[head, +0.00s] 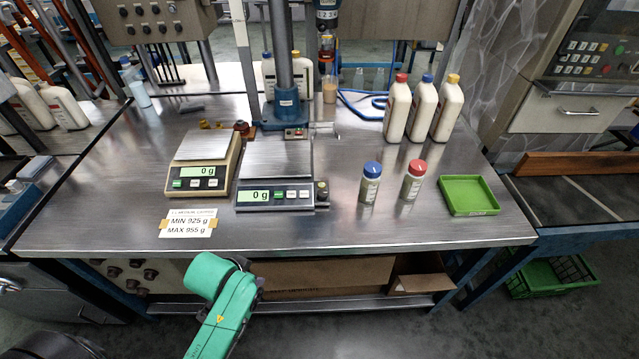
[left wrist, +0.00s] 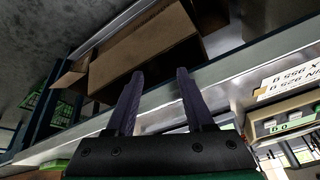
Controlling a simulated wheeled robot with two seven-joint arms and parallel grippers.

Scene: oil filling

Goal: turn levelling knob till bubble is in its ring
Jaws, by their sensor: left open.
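Two scales stand on the steel bench, both reading 0 g. The dark-based scale (head: 274,194) has a small dark knob (head: 321,190) at its right front corner. The beige scale (head: 202,168) stands to its left; a beige scale (left wrist: 285,122) also shows upside down in the left wrist view. I cannot make out a bubble or ring. My green left arm reaches in below the bench's front edge in the head view, with its jaws out of sight there. In the left wrist view my left gripper (left wrist: 160,72) is open and empty, apart from the knob. My right gripper is not visible.
A limit card (head: 189,222) lies at the bench's front edge. Blue-capped (head: 370,184) and red-capped (head: 412,182) small bottles and a green tray (head: 468,195) stand to the right. A press column (head: 284,60) rises behind the scales. A cardboard box (left wrist: 145,50) sits under the bench.

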